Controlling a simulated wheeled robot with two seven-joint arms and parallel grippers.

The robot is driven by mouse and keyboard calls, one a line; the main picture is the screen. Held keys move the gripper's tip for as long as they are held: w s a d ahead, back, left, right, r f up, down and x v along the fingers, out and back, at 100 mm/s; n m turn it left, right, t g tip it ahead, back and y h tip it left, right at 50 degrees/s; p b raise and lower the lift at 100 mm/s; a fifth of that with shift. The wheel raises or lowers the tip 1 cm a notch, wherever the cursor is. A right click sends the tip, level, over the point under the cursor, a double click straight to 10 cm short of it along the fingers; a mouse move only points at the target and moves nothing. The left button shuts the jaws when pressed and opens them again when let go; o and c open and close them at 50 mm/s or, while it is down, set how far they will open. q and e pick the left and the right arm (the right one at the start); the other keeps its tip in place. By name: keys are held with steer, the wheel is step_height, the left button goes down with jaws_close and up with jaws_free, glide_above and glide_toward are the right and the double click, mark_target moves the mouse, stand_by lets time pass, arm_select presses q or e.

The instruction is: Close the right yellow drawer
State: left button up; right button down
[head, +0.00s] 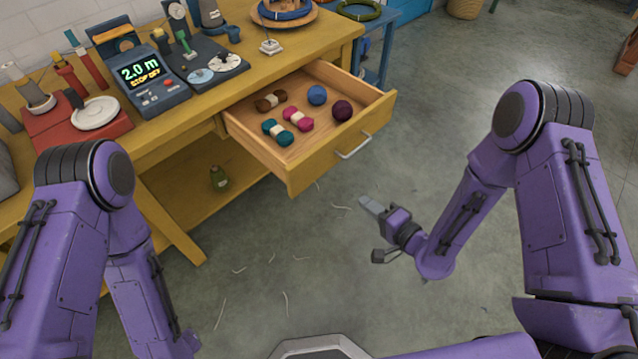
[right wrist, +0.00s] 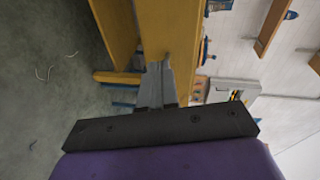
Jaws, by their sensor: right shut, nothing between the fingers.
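The right yellow drawer (head: 340,160) is pulled out from the yellow workbench in the head view. Its front has a pale metal handle (head: 354,147). Inside lie brown, teal and pink skeins and a blue and a dark purple ball. My right gripper (head: 368,205) is shut and empty, in front of the drawer and below its handle in the picture, apart from it. In the right wrist view its shut fingers (right wrist: 158,82) point at yellow wood; I cannot tell which part is the drawer. My left arm comes in at the left, but its gripper is out of view.
The workbench top (head: 325,40) carries a display device (head: 150,80), a red box (head: 75,125) and a wooden plate with a blue coil. The grey floor (head: 320,260) before the drawer is clear except for thin pale strands.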

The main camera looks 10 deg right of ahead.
mark_target(313, 159)
arm_select(q)
steer(key=shift+s+f+p, duration=0.1)
steer(key=shift+f+p, duration=0.2)
steer(key=shift+p, duration=0.15)
arm_select(e)
steer(key=w+a+y, duration=0.1)
steer(key=w+a, duration=0.2)
steer(key=w, duration=0.1)
steer(key=w+a+r+y, duration=0.1)
steer(key=w+a, duration=0.2)
steer(key=w, duration=0.1)
steer(key=w+a+r, duration=0.1)
steer(key=w+a, duration=0.3)
steer(key=shift+w+a+t+y, duration=0.1)
steer(key=shift+w+t+y, duration=0.1)
steer(key=shift+t+y, duration=0.15)
